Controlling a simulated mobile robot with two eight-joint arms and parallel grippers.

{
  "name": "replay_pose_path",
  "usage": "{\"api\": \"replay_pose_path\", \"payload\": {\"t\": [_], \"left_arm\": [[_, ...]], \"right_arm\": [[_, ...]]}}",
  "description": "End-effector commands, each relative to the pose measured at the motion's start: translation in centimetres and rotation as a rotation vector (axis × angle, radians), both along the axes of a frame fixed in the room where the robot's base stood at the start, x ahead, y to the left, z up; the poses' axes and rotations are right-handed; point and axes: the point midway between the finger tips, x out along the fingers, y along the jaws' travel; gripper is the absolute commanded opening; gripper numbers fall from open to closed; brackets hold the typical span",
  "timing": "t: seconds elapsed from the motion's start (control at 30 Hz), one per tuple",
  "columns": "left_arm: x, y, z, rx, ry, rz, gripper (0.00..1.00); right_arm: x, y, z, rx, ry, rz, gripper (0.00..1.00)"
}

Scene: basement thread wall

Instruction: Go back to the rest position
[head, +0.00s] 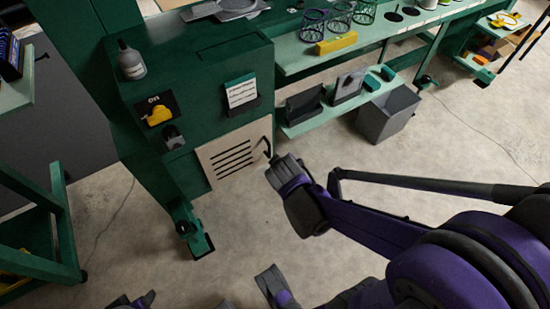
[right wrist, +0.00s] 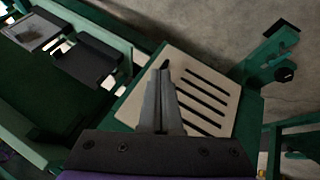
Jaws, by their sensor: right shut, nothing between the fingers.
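My right gripper (head: 267,150) is in front of the pale slotted panel (head: 226,158) low on the green machine cabinet (head: 215,75). In the right wrist view its two fingers (right wrist: 165,70) are together and empty, in front of the slotted panel (right wrist: 210,95). Whether the fingertips touch the panel cannot be told. My right arm reaches in from the right.
A grey bin (head: 388,113) stands right of the cabinet, by a green bench (head: 350,40) with wire baskets and a lower shelf. A yellow switch (head: 157,114) and grey bottle (head: 131,62) are on the cabinet. A green frame (head: 45,225) stands left. Floor is open at right.

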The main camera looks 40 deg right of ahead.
Motion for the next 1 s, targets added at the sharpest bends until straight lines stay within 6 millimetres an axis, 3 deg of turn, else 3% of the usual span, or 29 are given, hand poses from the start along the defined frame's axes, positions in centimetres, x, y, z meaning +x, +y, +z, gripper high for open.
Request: {"api": "replay_pose_path", "payload": {"t": [0.3, 0.43, 0.7, 1.0], "left_arm": [[0.0, 0.0, 0.1, 0.000, 0.000, 0.000, 0.50], [0.0, 0.0, 0.1, 0.000, 0.000, 0.000, 0.50], [0.0, 0.0, 0.1, 0.000, 0.000, 0.000, 0.50], [0.0, 0.0, 0.1, 0.000, 0.000, 0.000, 0.50]], "right_arm": [[-0.3, 0.1, 0.3, 0.001, 0.000, 0.000, 0.00], [-1.0, 1.2, 0.7, 0.037, 0.003, -0.004, 0.00], [-5.9, 7.7, 2.9, 0.251, 0.032, -0.026, 0.00], [-11.2, 12.8, 4.0, 0.440, 0.081, -0.047, 0.00]]}}
